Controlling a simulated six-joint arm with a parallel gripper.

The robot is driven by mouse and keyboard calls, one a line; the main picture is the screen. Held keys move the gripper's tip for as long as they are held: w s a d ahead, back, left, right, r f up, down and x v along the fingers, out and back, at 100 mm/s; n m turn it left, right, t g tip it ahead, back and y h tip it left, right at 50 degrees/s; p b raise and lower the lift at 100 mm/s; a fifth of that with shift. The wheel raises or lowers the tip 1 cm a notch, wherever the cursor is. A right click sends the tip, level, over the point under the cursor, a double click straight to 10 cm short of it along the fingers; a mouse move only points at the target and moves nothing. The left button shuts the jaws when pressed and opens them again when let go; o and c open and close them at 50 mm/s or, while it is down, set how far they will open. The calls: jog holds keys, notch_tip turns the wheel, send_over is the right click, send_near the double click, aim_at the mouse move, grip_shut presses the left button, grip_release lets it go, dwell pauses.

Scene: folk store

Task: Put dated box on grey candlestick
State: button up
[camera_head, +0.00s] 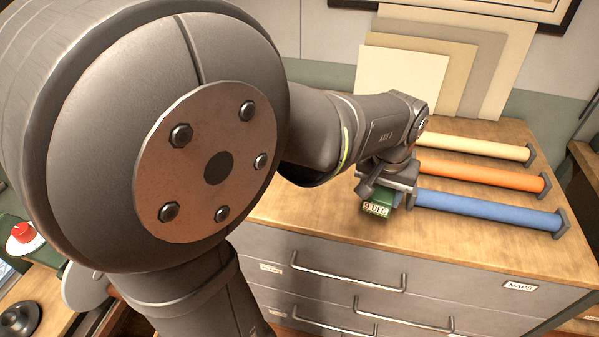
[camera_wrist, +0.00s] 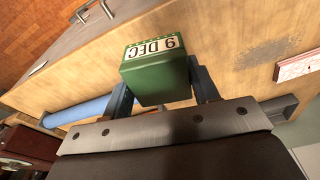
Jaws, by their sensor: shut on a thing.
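The dated box (camera_head: 377,208) is a small green block with a white "9 DEC" label. It also shows close up in the wrist view (camera_wrist: 156,82). My gripper (camera_head: 388,197) is shut on it, with one finger on each side. The box is over the front part of the wooden cabinet top, left of the blue roll; I cannot tell whether it touches the wood. I cannot make out a grey candlestick for certain. A dark grey round object (camera_head: 19,319) stands at the lower left in the head view, mostly seen from above.
Blue (camera_head: 490,210), orange (camera_head: 485,176) and cream (camera_head: 478,147) rolls lie on the cabinet top (camera_head: 470,250). Flat boards (camera_head: 400,80) lean behind. Drawers with handles face front. A red-topped object (camera_head: 23,233) is at far left. My arm hides much of the left side.

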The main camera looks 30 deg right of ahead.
notch_tip(320, 180, up, 6)
jog(key=shift+f, duration=0.15)
jog(key=w+a+n+y, duration=0.1)
jog(key=w+a+n, duration=0.4)
jog(key=w+a, duration=0.75)
jog(key=w+a+n, duration=0.5)
jog(key=w+a, duration=0.5)
jog(key=w, duration=0.5)
jog(key=w+a+n+y, duration=0.3)
jog(key=a+n, duration=0.5)
jog(key=a, duration=2.6)
jog(key=s+a+n, duration=0.1)
jog(key=a, duration=0.3)
jog(key=s+a+n, duration=0.1)
jog(key=a, duration=0.3)
jog(key=s+a+n+h, duration=0.1)
jog(key=s+a, duration=0.1)
jog(key=a, duration=0.2)
jog(key=shift+a+f, duration=0.1)
jog(key=shift+f, duration=0.1)
jog(key=s+a+n, duration=0.3)
jog(key=s+a, duration=0.5)
jog(key=a, duration=0.3)
send_over(7, 318)
jog(key=f, duration=1.1)
jog(key=shift+s+d+f, duration=0.1)
jog(key=shift+d, duration=0.15)
jog(key=shift+f, duration=1.95)
jog(key=shift+f, duration=0.1)
